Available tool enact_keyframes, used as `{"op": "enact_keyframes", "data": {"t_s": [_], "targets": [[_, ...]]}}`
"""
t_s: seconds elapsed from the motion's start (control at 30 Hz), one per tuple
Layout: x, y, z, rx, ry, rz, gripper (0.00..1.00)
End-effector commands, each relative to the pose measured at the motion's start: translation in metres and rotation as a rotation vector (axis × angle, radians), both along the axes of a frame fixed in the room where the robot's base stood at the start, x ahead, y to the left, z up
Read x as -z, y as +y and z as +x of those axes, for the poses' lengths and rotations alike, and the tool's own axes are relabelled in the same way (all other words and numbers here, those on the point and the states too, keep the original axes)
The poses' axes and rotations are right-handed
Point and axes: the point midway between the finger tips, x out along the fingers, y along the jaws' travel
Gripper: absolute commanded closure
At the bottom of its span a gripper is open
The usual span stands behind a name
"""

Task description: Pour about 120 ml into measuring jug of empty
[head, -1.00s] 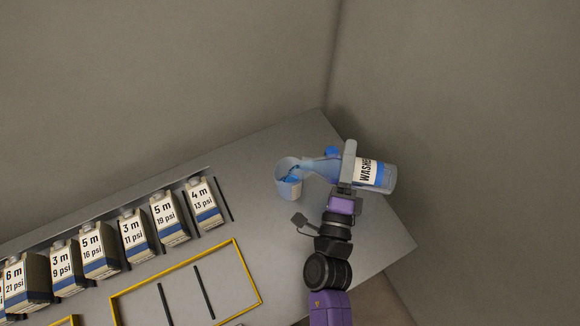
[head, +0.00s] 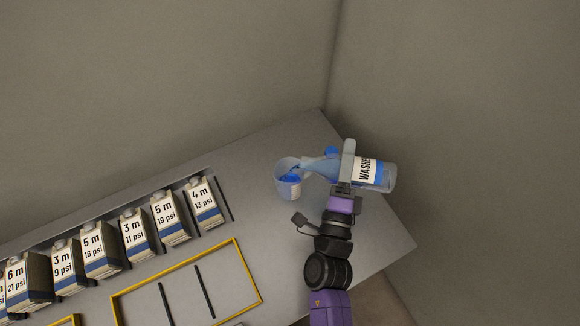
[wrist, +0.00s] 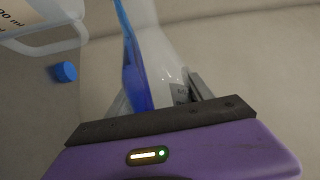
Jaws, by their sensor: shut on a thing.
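The washer bottle (head: 376,174), clear with a white and blue label, lies tipped almost on its side in my gripper (head: 347,168). Its neck points left, with the mouth at the rim of the measuring jug (head: 289,190). The jug stands upright on the table and holds blue liquid (head: 290,178). In the wrist view the bottle (wrist: 165,65) is between the fingers with blue liquid (wrist: 137,85) along one side. The jug's handle and printed side (wrist: 45,45) show at top left. The fill level cannot be read.
A blue cap (head: 331,152) lies on the table (head: 262,150) behind the bottle; it also shows in the wrist view (wrist: 64,72). Several labelled cartons (head: 204,204) stand in a row at left. A yellow-outlined area (head: 258,282) is in front. Walls close in behind and right.

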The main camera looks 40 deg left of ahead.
Motion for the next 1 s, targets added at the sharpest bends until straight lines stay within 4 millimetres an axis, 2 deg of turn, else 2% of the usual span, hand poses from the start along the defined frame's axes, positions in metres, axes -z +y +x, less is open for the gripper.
{"op": "enact_keyframes", "data": {"t_s": [0.17,0.27,0.4,0.57,0.8,1.0], "targets": [[0.000,0.000,0.000,0.001,-0.002,-0.002,0.97],[0.016,-0.002,0.001,-0.002,0.035,0.078,0.97],[0.038,-0.008,0.004,-0.004,0.133,0.284,0.97],[0.036,-0.011,0.006,-0.004,0.166,0.354,0.97],[0.049,-0.007,0.004,-0.006,0.218,0.459,0.97],[0.049,-0.007,0.004,-0.006,0.229,0.483,0.97]]}}
